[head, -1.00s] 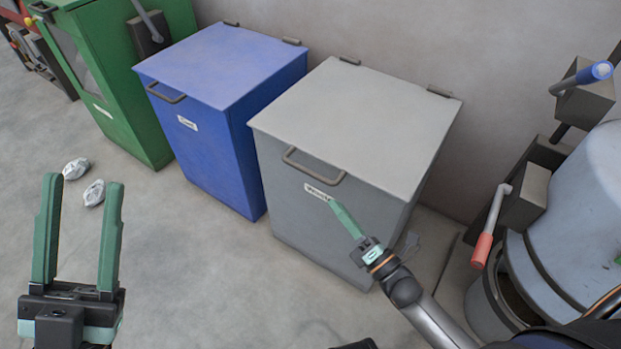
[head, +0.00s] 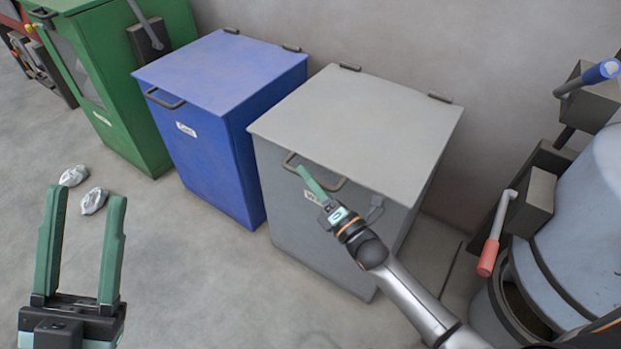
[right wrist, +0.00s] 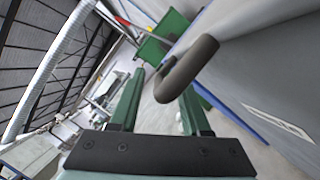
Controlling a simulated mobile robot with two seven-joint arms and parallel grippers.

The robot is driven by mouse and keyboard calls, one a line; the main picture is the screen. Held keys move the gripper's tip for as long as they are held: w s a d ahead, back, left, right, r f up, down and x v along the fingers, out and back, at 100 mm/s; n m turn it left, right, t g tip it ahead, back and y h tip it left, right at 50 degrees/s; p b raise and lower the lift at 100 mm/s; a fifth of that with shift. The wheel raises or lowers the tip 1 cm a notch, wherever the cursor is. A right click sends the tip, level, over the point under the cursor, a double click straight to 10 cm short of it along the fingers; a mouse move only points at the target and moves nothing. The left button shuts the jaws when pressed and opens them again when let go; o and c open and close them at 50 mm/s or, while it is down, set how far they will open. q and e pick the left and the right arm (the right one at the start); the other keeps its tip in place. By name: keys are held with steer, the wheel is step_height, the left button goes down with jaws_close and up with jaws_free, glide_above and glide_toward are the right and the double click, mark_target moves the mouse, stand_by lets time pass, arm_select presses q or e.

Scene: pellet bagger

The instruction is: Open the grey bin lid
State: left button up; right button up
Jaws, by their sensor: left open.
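The grey bin (head: 310,240) stands against the wall with its flat grey lid (head: 365,125) shut. A dark bar handle (head: 339,185) sticks out at the lid's front edge. My right gripper (head: 304,170) is at the handle, in front of the bin. In the right wrist view the handle (right wrist: 200,58) reaches in near the fingertips of my right gripper (right wrist: 160,90), whose green fingers are spread. The handle's bend shows between the fingers; I cannot tell whether they touch. My left gripper (head: 87,195) is open and empty over the floor at the left.
A blue bin (head: 220,155) stands left of the grey one, with a green machine (head: 105,90) beyond it. A blue-grey drum machine with a red-gripped lever (head: 488,255) is at the right. Two crumpled light objects (head: 93,201) lie on the floor.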

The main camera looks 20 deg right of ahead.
jaws_close()
stand_by(1.3)
